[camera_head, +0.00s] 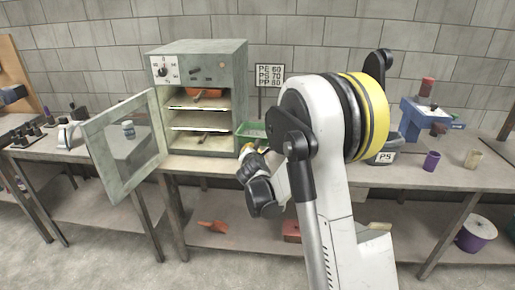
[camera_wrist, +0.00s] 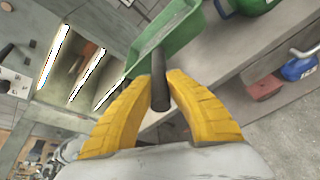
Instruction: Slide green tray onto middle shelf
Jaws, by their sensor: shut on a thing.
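The green tray (camera_head: 252,129) is just right of the open oven in the head view, largely hidden behind my arm. In the wrist view the green tray (camera_wrist: 168,38) lies beyond my fingertips, with its dark handle (camera_wrist: 159,80) pointing toward me. My gripper (camera_wrist: 160,82) has its yellow fingers closed around that handle. The oven (camera_head: 201,85) stands on the bench with its door (camera_head: 125,140) swung open to the left. Its lit shelves (camera_head: 201,128) show in the head view, and the shelf edges (camera_wrist: 86,75) appear slanted at left in the wrist view.
The open door takes up room at the oven's left front.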

